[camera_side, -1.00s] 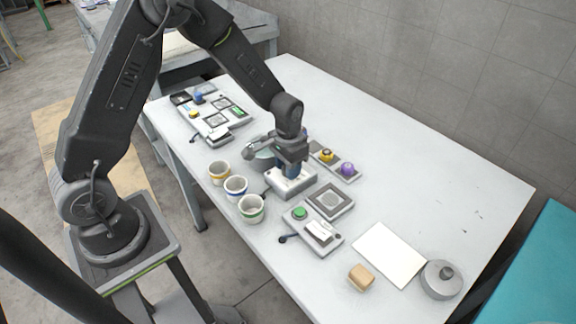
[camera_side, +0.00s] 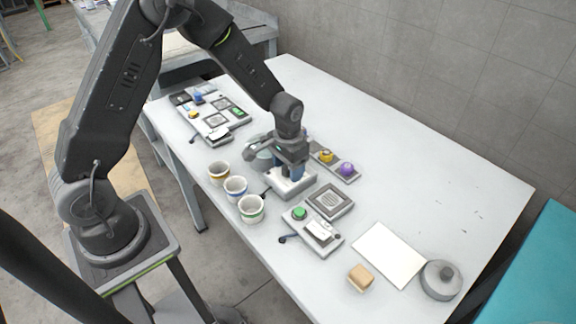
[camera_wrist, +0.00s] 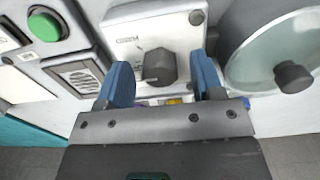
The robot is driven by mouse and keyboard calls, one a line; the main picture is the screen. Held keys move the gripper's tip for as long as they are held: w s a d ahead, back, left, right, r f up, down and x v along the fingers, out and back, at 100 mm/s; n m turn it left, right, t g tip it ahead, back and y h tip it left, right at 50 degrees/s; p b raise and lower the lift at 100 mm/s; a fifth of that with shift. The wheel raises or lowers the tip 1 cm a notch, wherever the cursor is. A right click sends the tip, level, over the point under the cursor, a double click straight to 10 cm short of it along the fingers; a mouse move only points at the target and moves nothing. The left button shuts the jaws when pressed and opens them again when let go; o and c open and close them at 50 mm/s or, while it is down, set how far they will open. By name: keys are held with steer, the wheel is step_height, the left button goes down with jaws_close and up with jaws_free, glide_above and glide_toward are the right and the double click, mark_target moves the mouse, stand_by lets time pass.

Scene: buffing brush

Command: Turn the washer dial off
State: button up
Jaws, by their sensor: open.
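The washer unit is a white box (camera_wrist: 128,29) with a dark grey dial (camera_wrist: 159,67) on its face, seen in the wrist view. In the side view the white box (camera_side: 289,188) sits mid-table, and its dial is hidden by my gripper. My gripper (camera_wrist: 162,78) is open, with one blue finger on each side of the dial. Gaps show between the fingers and the dial in the wrist view. I cannot tell the exact height of the fingertips against the dial. The dial's pointer faces left in the wrist view.
A glass-lidded pot (camera_wrist: 285,55) stands close to the box. Three cups (camera_side: 235,189) line the near edge. A speaker-like grey panel (camera_side: 329,201) and a green-button unit (camera_side: 300,213) are close by. Yellow and purple knobs (camera_side: 347,169) sit behind. The table's far right is mostly clear.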

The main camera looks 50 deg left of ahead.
mark_target(287, 168)
step_height(287, 168, up, 14)
stand_by(0.6)
steer(key=shift+f, duration=0.1)
steer(key=s+r+t, duration=0.2)
steer(key=s+r, duration=0.2)
steer(key=s, duration=0.3)
steer(key=s+d+r+t, duration=0.1)
steer(key=s+r, duration=0.2)
steer(key=s, duration=0.3)
steer(key=s+d+r+t, duration=0.1)
steer(key=s+r+t, duration=0.1)
steer(key=s+r, duration=0.2)
steer(key=shift+s+d+r+t, duration=0.25)
steer(key=shift+s+r+t, duration=0.05)
steer(key=shift+s, duration=1.55)
